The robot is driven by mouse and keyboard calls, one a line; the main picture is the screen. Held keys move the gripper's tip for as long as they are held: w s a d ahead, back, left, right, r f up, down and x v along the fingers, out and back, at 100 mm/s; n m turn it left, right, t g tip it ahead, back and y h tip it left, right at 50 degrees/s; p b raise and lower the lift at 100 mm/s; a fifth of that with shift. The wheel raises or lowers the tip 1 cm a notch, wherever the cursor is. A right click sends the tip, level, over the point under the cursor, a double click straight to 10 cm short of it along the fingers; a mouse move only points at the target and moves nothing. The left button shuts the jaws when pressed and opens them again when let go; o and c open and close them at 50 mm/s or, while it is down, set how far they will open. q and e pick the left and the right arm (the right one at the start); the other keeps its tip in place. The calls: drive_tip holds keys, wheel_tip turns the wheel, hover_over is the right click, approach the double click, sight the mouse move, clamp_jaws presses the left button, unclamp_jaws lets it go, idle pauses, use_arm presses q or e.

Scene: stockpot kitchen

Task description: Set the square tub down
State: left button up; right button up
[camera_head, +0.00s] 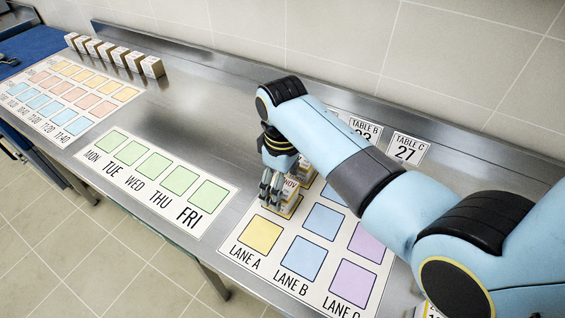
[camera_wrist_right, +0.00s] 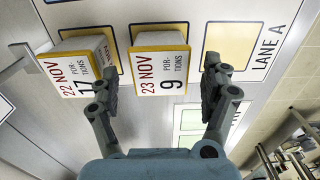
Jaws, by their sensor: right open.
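A square tub (camera_wrist_right: 160,68) with a white label reading 23 NOV, 9 portions, and a yellow edge stands on the lane sheet in the right wrist view. In the head view the tub (camera_head: 288,196) is partly hidden by my right gripper (camera_head: 270,187). In the wrist view my right gripper (camera_wrist_right: 161,80) is open, one finger on each side of this tub, with gaps showing. A second tub (camera_wrist_right: 82,68), labelled 22 NOV, 17 portions, stands to its left. The bare yellow Lane A square (camera_head: 260,234) is in front of the tub. My left gripper is not in view.
The lane sheet (camera_head: 279,258) has several coloured squares. My right arm covers part of it and the table cards (camera_head: 408,149) behind. A weekday sheet (camera_head: 187,210) and a time sheet (camera_head: 50,107) lie to the left. Several small boxes (camera_head: 152,67) line the back edge.

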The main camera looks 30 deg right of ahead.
wheel_tip(320, 180, up, 9)
drive_tip(key=shift+f, duration=0.15)
idle(0.5)
